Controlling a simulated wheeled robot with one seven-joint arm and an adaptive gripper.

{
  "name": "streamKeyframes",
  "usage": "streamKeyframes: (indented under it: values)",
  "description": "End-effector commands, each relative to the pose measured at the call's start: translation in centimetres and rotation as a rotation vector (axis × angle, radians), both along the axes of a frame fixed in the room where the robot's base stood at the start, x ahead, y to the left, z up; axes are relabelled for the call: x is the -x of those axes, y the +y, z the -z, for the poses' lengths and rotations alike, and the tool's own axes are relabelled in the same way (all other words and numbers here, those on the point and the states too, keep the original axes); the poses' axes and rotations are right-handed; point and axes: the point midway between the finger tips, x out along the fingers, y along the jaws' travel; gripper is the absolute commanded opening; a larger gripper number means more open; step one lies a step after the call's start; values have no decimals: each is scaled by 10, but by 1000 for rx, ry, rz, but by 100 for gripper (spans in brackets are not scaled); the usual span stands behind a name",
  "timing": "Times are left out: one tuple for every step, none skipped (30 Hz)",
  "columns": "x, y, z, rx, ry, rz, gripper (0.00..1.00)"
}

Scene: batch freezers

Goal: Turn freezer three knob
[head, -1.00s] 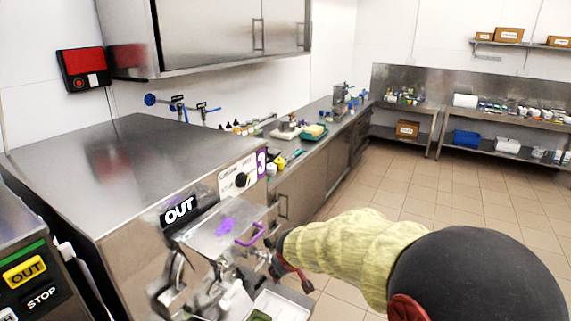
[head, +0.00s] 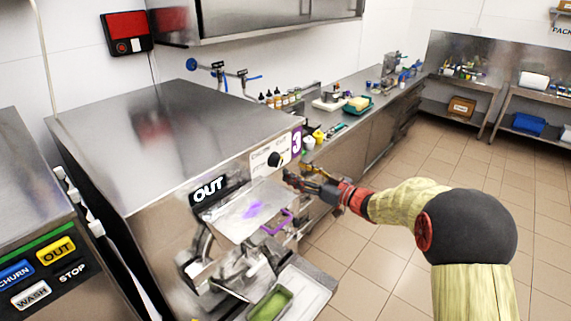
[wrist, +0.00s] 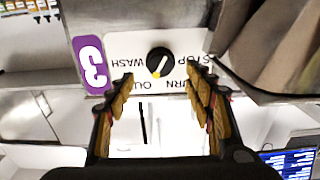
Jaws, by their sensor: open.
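The freezer three knob (head: 274,158) is a round black knob on a white label panel beside a purple "3" sign (head: 296,141). In the wrist view the knob (wrist: 160,62) appears upside down with its label, a yellowish mark on its lower part pointing near "OUT". My gripper (head: 292,180) is just right of and below the knob in the head view. In the wrist view my gripper (wrist: 160,82) is open, its yellow-padded fingers on either side of the knob's line, with nothing between them. I cannot tell the exact gap to the knob; no contact shows.
Below the knob are freezer three's lid with a purple handle (head: 276,222), and a tray with a green-filled container (head: 270,304). A counter with bottles runs behind. The tiled floor at right is open.

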Motion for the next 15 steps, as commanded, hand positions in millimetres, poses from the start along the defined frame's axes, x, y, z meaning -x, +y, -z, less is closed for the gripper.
streamKeyframes:
  values:
    - [-4, 6, 0, 1, -1, -2, 53]
    - [-6, 10, 0, 1, -2, -2, 53]
    - [-10, 15, 0, 1, -2, -2, 53]
    - [-13, 19, 0, 1, -2, -2, 53]
    - [-16, 23, 1, 2, -1, -2, 53]
    - [-20, 27, 0, 3, -2, -2, 53]
    - [-23, 31, 0, 2, -2, -1, 53]
    - [-26, 34, 0, 2, -2, -1, 53]
    - [-29, 39, 0, 2, -2, -1, 53]
    - [-32, 42, 0, 2, -3, 0, 53]
    - [-34, 44, 0, 3, -3, 0, 53]
    - [-36, 47, 0, 3, -3, 0, 53]
    - [-38, 49, 0, 3, -3, 1, 53]
    - [-39, 51, 0, 2, -3, 1, 53]
    - [-41, 52, 0, 2, -3, 1, 53]
